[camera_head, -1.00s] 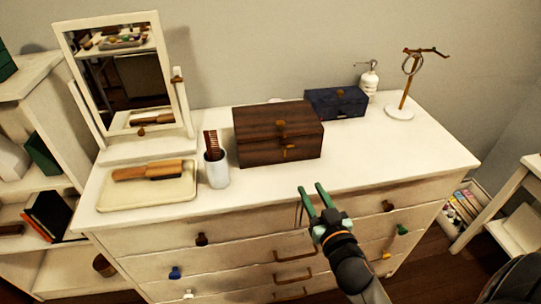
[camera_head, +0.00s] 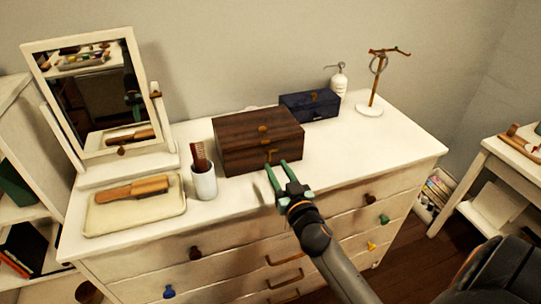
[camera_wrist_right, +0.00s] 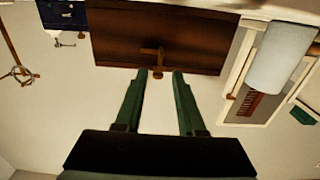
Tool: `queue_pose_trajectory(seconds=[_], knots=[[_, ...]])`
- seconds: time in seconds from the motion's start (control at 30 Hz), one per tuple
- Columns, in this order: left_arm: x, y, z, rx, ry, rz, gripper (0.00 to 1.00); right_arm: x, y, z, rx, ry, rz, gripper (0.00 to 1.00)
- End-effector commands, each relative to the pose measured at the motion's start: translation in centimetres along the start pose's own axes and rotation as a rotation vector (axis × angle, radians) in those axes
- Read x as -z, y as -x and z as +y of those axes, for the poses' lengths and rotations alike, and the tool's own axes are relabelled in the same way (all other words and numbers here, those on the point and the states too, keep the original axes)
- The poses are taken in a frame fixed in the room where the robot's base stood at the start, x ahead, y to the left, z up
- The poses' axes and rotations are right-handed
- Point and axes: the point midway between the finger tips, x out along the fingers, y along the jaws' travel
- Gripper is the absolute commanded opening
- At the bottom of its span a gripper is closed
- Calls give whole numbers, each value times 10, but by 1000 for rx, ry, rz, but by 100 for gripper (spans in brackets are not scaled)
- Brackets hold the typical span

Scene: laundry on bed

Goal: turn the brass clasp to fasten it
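The brass clasp (camera_head: 270,154) is on the front of a dark brown wooden box (camera_head: 236,146) on the white dresser. In the right wrist view the clasp (camera_wrist_right: 153,51) has a crosswise bar and a short stem, in front of the box's dark face (camera_wrist_right: 205,45). My right gripper (camera_head: 276,166) is open and empty, its green fingers pointing at the clasp. In the wrist view the fingertips (camera_wrist_right: 159,73) lie on either side of the clasp's stem end; I cannot tell whether they touch it. My left gripper is not in view.
A white cup with a comb (camera_head: 204,183) and a tray with a brush (camera_head: 110,216) stand left of the box. A blue box (camera_head: 311,106), a pump bottle (camera_head: 338,82) and a jewellery stand (camera_head: 369,110) are behind right. The dresser top (camera_head: 370,145) is clear at right.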

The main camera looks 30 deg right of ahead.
Motion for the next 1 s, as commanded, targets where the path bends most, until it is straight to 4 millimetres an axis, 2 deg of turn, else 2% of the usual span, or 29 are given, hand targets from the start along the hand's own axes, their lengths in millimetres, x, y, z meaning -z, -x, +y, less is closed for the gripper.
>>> queue_pose_trajectory(seconds=[0.1,0.3,0.47,0.73,1.0], knots=[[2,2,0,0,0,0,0,2,-23,0,0,2,2,39],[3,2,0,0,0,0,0,0,-46,0,0,0,0,39],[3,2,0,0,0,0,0,0,-54,0,0,1,0,39],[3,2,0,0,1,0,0,0,-55,0,0,0,-1,39],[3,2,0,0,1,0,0,0,-55,0,0,0,-1,10]])
